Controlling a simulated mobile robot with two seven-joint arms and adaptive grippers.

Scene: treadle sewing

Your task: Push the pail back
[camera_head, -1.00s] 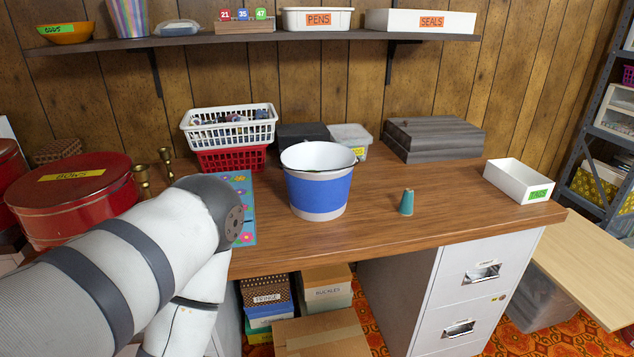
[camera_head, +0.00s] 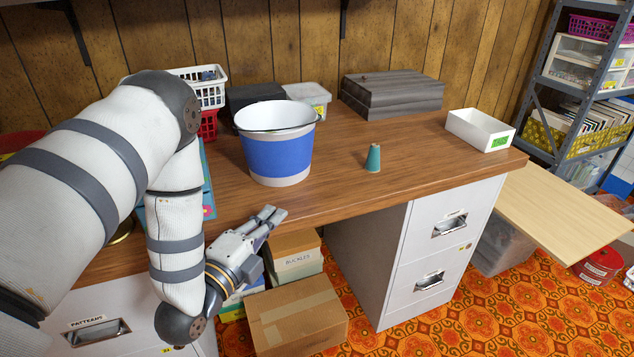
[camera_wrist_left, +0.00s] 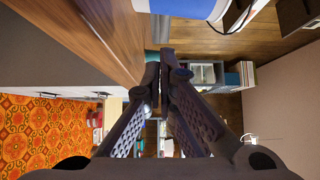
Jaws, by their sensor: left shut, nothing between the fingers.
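The pail (camera_head: 278,150) is white with a wide blue band and stands upright on the wooden desk (camera_head: 330,195), close to its front edge. My left gripper (camera_head: 277,213) is shut and empty, just in front of the desk's front edge, below and in front of the pail, apart from it. In the left wrist view the two fingers (camera_wrist_left: 158,75) are together, and part of the pail (camera_wrist_left: 200,7) shows at the top edge. My right gripper is not in view.
Behind the pail stand a black box (camera_head: 252,102) and a clear labelled tub (camera_head: 307,97). A teal thread cone (camera_head: 373,158) stands to its right, with a white tray (camera_head: 480,130) beyond. Cardboard boxes (camera_head: 300,315) sit below the desk front.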

